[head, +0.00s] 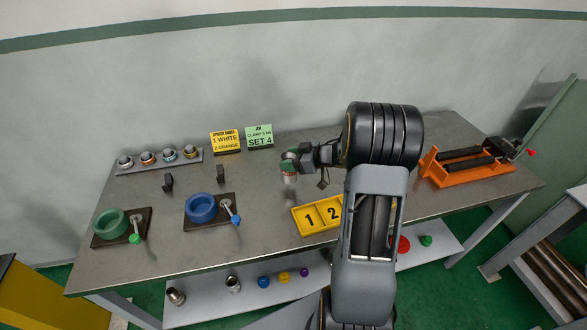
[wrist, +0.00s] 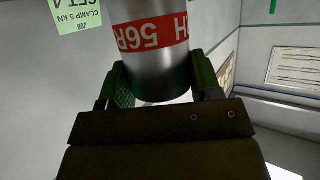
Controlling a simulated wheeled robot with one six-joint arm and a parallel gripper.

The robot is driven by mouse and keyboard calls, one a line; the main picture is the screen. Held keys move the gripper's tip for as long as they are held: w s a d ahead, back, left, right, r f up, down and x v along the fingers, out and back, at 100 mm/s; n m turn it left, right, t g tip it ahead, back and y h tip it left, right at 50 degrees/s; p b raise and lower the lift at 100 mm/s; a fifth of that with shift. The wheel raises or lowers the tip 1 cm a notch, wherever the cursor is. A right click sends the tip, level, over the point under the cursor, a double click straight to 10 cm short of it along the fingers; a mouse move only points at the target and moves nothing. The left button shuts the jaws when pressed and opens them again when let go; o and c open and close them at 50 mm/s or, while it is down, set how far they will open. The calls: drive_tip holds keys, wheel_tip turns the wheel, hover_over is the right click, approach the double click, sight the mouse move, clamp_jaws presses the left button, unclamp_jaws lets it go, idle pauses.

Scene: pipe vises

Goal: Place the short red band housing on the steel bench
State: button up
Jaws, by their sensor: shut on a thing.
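My gripper (head: 289,160) is shut on a silver cylindrical housing with a red band (head: 290,173), over the middle back of the steel bench (head: 262,232). In the wrist view, the housing (wrist: 150,68) sits between the two green-padded fingers (wrist: 160,85). Its red band carries white lettering, partly cut off: "H" and "56R". The lettering appears upside down there, as does the job card. The housing looks roughly upright and seems to be held above the bench top; the exact gap cannot be told.
A yellow tray (head: 308,218) marked 1 and 2 lies in front of the housing. A blue vise (head: 202,208) and green vise (head: 111,223) stand left. A rack (head: 160,164) holds several housings. An orange vise (head: 440,176) is right.

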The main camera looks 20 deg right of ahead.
sight(287, 178)
drive_tip(key=shift+w+d+f, duration=0.1)
drive_tip(key=shift+d+f, duration=0.5)
drive_tip(key=shift+f, duration=1.5)
drive_tip(key=shift+f, duration=0.1)
drive_tip(key=shift+f, duration=0.15)
drive_tip(key=o, duration=1.6)
drive_tip(key=shift+c, duration=0.2)
